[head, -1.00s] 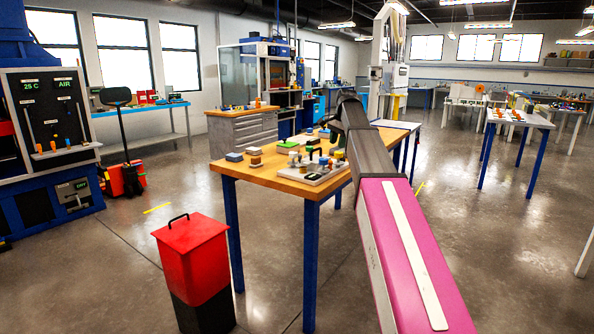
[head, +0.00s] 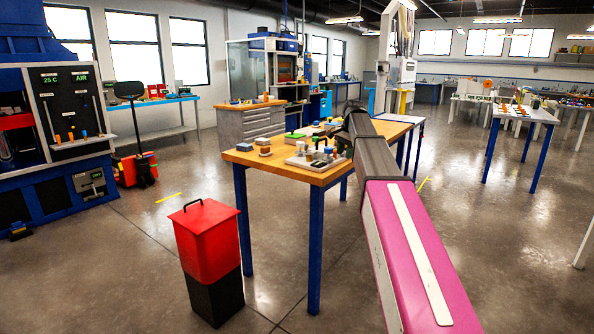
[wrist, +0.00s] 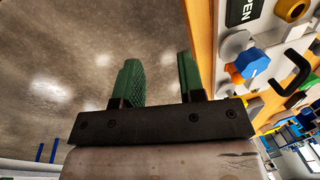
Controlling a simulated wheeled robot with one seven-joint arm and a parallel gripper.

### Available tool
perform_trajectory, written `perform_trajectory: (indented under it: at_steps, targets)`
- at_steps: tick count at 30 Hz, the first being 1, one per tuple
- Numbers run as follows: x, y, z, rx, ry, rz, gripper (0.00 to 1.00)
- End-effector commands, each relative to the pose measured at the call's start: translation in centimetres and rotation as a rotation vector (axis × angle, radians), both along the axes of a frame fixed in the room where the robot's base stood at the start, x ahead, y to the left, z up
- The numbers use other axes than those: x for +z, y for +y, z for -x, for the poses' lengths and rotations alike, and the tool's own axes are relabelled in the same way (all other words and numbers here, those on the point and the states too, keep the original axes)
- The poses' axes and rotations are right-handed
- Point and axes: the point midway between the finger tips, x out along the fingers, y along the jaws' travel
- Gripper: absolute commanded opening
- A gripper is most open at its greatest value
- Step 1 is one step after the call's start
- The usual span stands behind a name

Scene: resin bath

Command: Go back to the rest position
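My gripper (wrist: 158,64) shows in the wrist view with two green ridged fingers standing apart and nothing between them. It is open and empty, over the grey floor beside the wooden table edge (wrist: 201,50). In the head view my arm reaches forward along the right side of the wooden-topped table (head: 262,161); the fingers cannot be made out there. A light tray (head: 322,166) with small fittings lies on the table's near end. In the wrist view a blue knob (wrist: 252,62) and a black handle (wrist: 291,72) are right of the fingers.
A red and black bin (head: 208,245) stands on the floor left of the table. A blue machine (head: 60,200) stands at far left, with a red pallet jack (head: 136,168) near it. Another table (head: 524,112) is at back right. The floor at right is mostly clear.

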Motion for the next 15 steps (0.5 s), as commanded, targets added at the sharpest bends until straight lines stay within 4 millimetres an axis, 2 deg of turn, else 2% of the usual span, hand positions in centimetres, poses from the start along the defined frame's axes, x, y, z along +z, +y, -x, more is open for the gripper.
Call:
perform_trajectory:
  at_steps: [8,15]
  targets:
    - [-7.4,0.2,3.5,0.092,0.009,0.025,0.37]
    - [-17.3,0.4,9.3,0.240,0.022,0.062,0.37]
